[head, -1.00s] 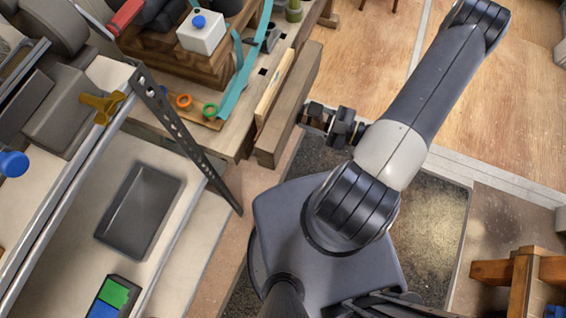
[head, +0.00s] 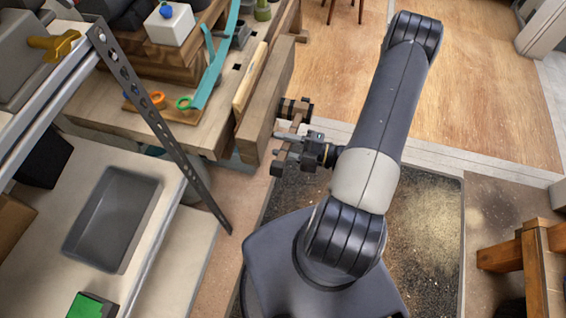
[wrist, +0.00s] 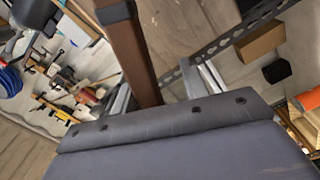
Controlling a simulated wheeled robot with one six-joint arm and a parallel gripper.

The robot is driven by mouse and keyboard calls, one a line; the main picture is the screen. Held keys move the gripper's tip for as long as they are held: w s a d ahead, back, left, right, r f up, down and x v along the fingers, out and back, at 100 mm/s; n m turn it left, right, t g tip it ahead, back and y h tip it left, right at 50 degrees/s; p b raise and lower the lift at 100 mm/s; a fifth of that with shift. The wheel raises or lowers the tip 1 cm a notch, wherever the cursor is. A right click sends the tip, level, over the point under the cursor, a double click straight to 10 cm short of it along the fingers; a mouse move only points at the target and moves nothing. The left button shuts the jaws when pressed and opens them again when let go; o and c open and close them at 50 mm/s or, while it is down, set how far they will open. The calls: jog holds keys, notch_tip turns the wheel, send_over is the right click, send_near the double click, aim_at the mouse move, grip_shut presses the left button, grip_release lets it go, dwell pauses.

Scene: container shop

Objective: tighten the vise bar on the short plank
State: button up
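The short plank (head: 249,84) is the pale board standing on edge between the workbench and the darker wooden vise jaw (head: 262,112). The brown vise bar (wrist: 139,52), with a dark end cap, runs down between my gripper's two fingers in the wrist view. In the head view, a dark hub (head: 297,106) shows at the jaw's outer side. My gripper (head: 284,150) is beside the jaw at the bar. It looks open, with a gap on the bar's right side in the wrist view. Whether a finger touches the bar is unclear.
The workbench (head: 190,132) holds a white box (head: 172,28), teal strap and orange and green rings. A perforated metal strut (head: 150,110) slants near the bench's front corner. A counter with a grey basin (head: 113,220) is at left.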

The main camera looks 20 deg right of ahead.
jog(key=shift+s+a+f+n+b, duration=0.15)
jog(key=shift+f+n+b, duration=0.3)
jog(key=shift+f+b, duration=0.25)
jog(key=shift+s+a+f+n+b, duration=0.1)
jog(key=shift+s+f+n+b, duration=0.1)
jog(key=shift+f+n+b, duration=0.45)
jog(key=shift+s+a+f+n+b, duration=0.1)
jog(key=shift+s+f+n+b, duration=0.1)
jog(key=shift+f+b, duration=0.5)
jog(key=shift+f, duration=0.15)
